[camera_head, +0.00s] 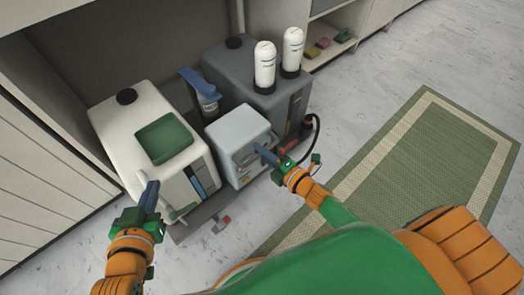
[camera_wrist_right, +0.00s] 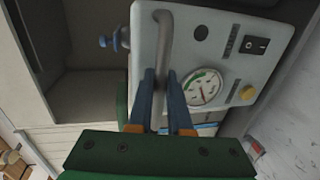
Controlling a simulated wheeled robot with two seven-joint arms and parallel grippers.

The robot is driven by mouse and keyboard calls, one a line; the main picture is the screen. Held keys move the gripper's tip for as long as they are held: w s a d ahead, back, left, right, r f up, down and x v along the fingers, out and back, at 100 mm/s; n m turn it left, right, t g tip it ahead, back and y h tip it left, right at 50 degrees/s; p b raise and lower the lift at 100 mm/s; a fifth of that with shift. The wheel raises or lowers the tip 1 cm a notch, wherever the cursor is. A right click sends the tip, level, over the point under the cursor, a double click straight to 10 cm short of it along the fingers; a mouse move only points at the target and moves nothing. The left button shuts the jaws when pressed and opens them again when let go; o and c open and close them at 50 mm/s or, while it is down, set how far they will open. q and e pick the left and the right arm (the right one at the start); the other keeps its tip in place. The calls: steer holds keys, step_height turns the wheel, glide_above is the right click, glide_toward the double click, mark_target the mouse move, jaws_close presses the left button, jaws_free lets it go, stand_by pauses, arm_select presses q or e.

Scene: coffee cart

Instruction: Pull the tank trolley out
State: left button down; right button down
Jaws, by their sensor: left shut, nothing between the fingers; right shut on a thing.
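The tank trolley (camera_head: 196,222) is a low grey platform bearing boxy units, in the head view's middle. A white tank with a green top panel (camera_head: 165,137) stands at its left, and a light grey unit (camera_head: 237,128) at its middle. My right gripper (camera_head: 262,152) is shut on the grey unit's bar handle; in the right wrist view the handle (camera_wrist_right: 163,50) runs between the fingers (camera_wrist_right: 162,100), beside a pressure gauge (camera_wrist_right: 203,88). My left gripper (camera_head: 151,190) is shut and empty in front of the white tank. Most of the platform is hidden.
A dark grey box (camera_head: 250,85) with two white bottles (camera_head: 265,66) on top stands behind the grey unit. The units sit partly inside a cabinet bay (camera_head: 130,42). A green mat (camera_head: 420,150) covers the floor at right. A red-tipped pedal (camera_head: 224,221) sticks out in front.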

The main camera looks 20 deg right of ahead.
arm_select(q)
steer(key=shift+s+f, duration=0.15)
steer(key=shift+s, duration=0.2)
arm_select(e)
steer(key=shift+s+d, duration=0.15)
steer(key=shift+s, duration=0.1)
arm_select(q)
steer(key=shift+d, duration=0.1)
arm_select(e)
steer(key=c, duration=0.8)
jaws_free()
steer(key=shift+c, duration=0.2)
arm_select(q)
steer(key=s+a+f+g+y+p, duration=0.2)
steer(key=s+a+f+g, duration=0.2)
steer(key=s+f+g, duration=0.5)
steer(key=s, duration=0.4)
steer(key=shift+s+f+n+g, duration=0.15)
steer(key=shift+f+n+g, duration=0.15)
steer(key=shift+f, duration=0.05)
arm_select(e)
steer(key=v, duration=0.7)
